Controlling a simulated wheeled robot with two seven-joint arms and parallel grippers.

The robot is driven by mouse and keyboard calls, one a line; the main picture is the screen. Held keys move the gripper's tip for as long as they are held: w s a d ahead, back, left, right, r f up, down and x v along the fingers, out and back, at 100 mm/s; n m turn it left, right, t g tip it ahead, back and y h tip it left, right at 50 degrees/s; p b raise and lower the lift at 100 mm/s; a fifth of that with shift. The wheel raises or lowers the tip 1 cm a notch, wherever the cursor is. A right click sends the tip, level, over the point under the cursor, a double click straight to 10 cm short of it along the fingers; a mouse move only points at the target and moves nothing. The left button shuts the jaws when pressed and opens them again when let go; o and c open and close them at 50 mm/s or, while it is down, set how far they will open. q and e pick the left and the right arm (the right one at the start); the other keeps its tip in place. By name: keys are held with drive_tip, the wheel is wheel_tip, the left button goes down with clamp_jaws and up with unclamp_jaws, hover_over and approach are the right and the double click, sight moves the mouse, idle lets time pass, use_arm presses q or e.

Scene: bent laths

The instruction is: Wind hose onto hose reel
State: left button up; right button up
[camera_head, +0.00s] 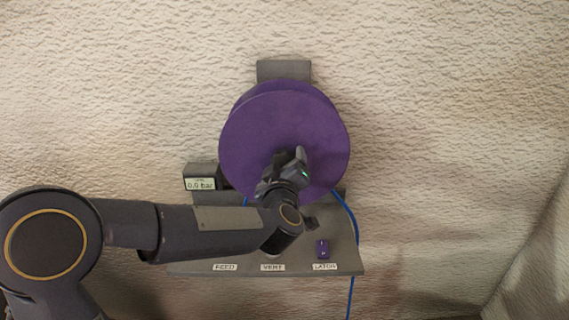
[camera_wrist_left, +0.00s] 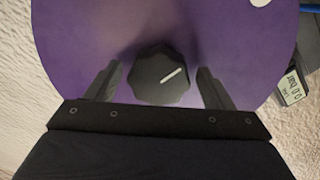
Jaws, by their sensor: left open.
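The purple hose reel (camera_head: 270,130) is mounted on the wall with its round face toward me. The blue hose (camera_head: 354,225) comes out at the reel's lower right and hangs down past the panel. My left gripper (camera_head: 289,156) is in front of the lower middle of the reel's face. In the left wrist view its open fingers stand on either side of a dark faceted knob (camera_wrist_left: 159,75) with a white mark. I cannot tell whether they touch it. The knob is hidden behind the gripper in the head view. My right gripper is not in view.
A grey panel (camera_head: 345,262) below the reel carries labels FEED, VENT and LATCH. A gauge (camera_head: 201,178) reading 0.0 bar is left of the reel. The rough wall (camera_head: 450,130) at right is bare.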

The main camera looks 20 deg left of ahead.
use_arm(q)
drive_tip(key=shift+w, duration=0.25)
